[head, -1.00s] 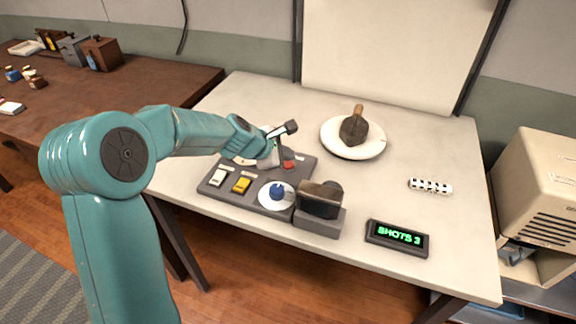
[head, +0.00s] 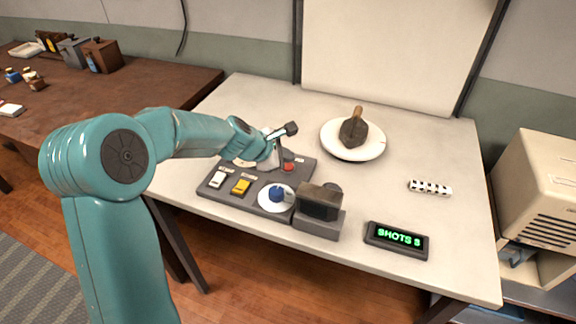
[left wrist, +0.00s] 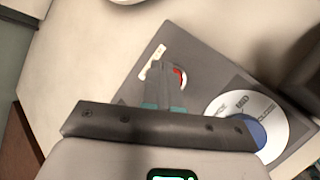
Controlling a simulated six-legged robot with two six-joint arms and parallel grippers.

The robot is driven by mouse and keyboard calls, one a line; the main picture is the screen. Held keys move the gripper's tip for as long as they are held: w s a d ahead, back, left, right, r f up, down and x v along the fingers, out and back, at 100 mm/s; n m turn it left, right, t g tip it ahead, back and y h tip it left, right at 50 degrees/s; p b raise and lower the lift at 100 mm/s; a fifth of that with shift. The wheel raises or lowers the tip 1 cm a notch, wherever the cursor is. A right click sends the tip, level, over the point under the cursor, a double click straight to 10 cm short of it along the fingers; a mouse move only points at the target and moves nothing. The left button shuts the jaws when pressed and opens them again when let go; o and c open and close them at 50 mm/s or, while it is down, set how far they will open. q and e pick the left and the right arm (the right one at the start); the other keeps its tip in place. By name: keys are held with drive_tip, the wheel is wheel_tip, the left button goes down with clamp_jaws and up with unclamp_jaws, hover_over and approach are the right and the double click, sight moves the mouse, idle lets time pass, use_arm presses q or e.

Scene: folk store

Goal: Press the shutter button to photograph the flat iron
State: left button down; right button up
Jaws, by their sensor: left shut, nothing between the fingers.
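The flat iron (head: 353,131), dark with a brown handle, rests on a round white plate (head: 374,151). The red button (head: 288,167) is on the grey control panel (head: 257,206). My left gripper (head: 280,166) is shut and empty, its fingertips close beside the red button. In the left wrist view the fingers (left wrist: 164,75) partly cover the red button (left wrist: 181,77); whether they touch it I cannot tell. The dark camera (head: 320,202) stands at the panel's right end. A small display (head: 397,238) reads "SHOTS 3" in green. My right gripper is not in view.
The panel also carries a white switch (head: 217,180), a yellow switch (head: 241,187) and a blue knob (head: 277,193) on a white dial. A black-and-white strip (head: 430,188) lies at the right. A pale backdrop (head: 396,52) hangs behind.

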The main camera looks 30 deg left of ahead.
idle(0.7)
use_arm(q)
drive_tip(key=shift+f+b, duration=0.4)
drive_tip(key=shift+f, duration=0.05)
drive_tip(key=shift+f+b, duration=0.45)
drive_tip(key=shift+f, duration=0.05)
idle(0.4)
drive_tip(key=shift+r, duration=0.1)
drive_tip(key=shift+r+p, duration=0.8)
drive_tip(key=shift+p, duration=0.1)
wheel_tip(320, 180, up, 5)
drive_tip(key=p, duration=0.5)
idle(0.7)
